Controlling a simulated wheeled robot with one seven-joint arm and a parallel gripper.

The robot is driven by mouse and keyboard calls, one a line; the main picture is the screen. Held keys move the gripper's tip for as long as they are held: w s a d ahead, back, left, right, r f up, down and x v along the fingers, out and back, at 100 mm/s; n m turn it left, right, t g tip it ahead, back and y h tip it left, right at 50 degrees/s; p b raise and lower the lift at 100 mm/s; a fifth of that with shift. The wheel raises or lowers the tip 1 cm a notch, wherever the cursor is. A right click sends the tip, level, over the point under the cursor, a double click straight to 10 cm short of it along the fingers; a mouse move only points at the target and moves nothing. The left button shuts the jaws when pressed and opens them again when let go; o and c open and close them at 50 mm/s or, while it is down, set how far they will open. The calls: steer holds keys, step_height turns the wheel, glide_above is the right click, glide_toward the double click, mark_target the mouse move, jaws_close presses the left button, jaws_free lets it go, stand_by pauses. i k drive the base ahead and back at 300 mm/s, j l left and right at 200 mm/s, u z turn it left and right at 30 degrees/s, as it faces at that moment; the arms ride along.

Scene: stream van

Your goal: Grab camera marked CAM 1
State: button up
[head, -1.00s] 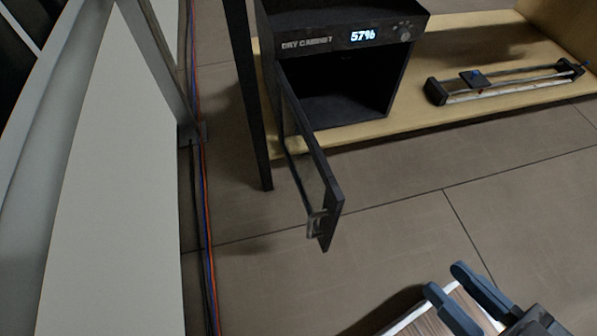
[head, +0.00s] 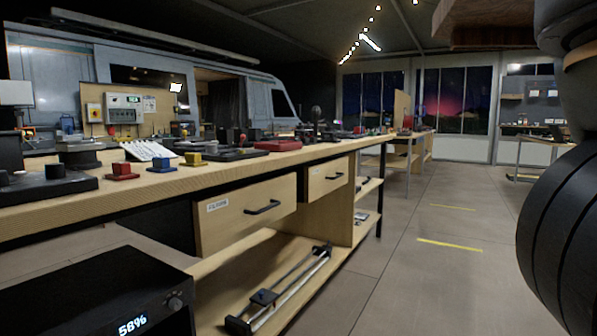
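I cannot make out any camera marked CAM 1 in the head view. The dry cabinet (head: 95,290) shows at the lower left with its display reading 58%. Its opening and door are outside the picture. Many small items lie on the long wooden workbench (head: 235,176), too small or dark to read any mark on them. My gripper is not in view; a large dark rounded part of my own arm fills the right edge.
Two drawers, a nearer one (head: 248,212) and a farther one (head: 328,176), are shut under the bench top. A slider rail (head: 285,290) lies on the low shelf. A van (head: 50,75) stands behind. The floor (head: 430,275) right of the bench is clear.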

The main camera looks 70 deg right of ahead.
mark_target(327, 133)
steer(key=z, duration=2.1)
